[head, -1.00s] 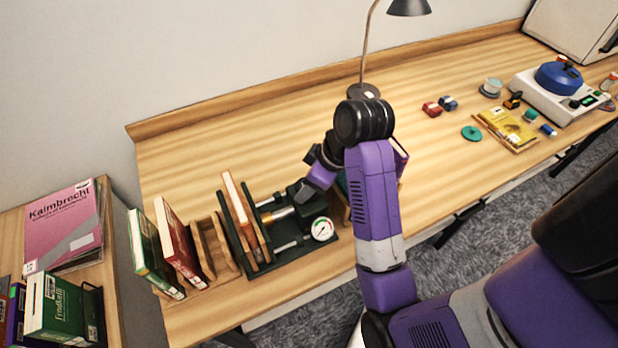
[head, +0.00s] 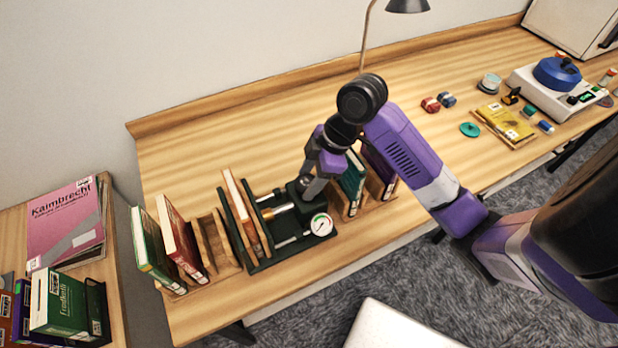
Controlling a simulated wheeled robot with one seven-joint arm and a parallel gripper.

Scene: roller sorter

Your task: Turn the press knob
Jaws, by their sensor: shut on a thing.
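The dark green press (head: 262,267) stands on the desk with steel rods and a brass-coloured screw (head: 280,210). A tan book (head: 243,215) stands upright between its plates at the left. A round white dial (head: 321,224) sits at its front right corner. My gripper (head: 308,188) points down at the press's right end block, right of the screw and behind the dial. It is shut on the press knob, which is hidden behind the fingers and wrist.
A wooden rack with red (head: 180,245) and green books stands left of the press. More books (head: 352,183) stand close to its right, beside my arm. A lamp (head: 407,6) rises behind. The desk's back middle is clear.

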